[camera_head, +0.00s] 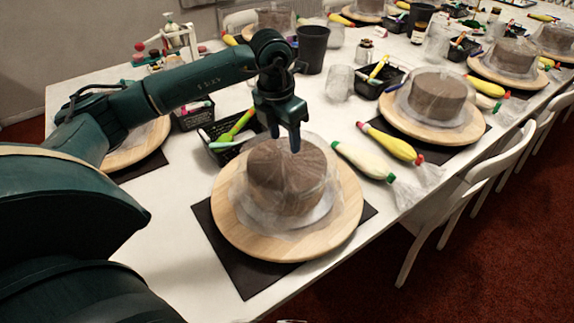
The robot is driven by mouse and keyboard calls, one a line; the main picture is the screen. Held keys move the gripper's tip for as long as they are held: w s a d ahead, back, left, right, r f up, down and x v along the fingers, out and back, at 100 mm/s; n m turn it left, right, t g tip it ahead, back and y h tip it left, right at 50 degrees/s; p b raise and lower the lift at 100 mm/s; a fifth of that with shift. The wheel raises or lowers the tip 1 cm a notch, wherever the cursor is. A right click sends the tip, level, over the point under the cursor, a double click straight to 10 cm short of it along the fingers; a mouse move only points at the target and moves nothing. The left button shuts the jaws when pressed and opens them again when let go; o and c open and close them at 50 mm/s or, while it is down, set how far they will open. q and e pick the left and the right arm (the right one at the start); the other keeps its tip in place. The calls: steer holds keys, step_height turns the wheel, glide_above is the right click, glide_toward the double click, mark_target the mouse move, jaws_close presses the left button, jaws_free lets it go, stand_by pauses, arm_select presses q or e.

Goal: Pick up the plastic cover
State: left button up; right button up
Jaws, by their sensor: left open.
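A clear, crinkled plastic cover (318,170) is draped over a brown round cake (284,180) on a round wooden turntable (240,238). The turntable stands on a dark mat (238,277) near the table's front edge. My left gripper (284,138) points down just over the back of the cake's top. It is open, with its fingertips close to the cover. I cannot tell whether they touch it. Nothing shows between the fingers. My right gripper is not in view.
Behind the cake, a black basket (222,152) holds green and yellow tools. White and yellow piping bags (390,143) lie to the right. A dark cup (312,50) stands behind my gripper. Another covered cake (437,97) stands farther right. White chairs (455,200) line the table's right edge.

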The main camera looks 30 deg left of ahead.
arm_select(q)
steer(key=shift+w+d+f, duration=0.1)
steer(key=shift+w+f, duration=0.05)
steer(key=shift+f, duration=1.1)
jaws_close()
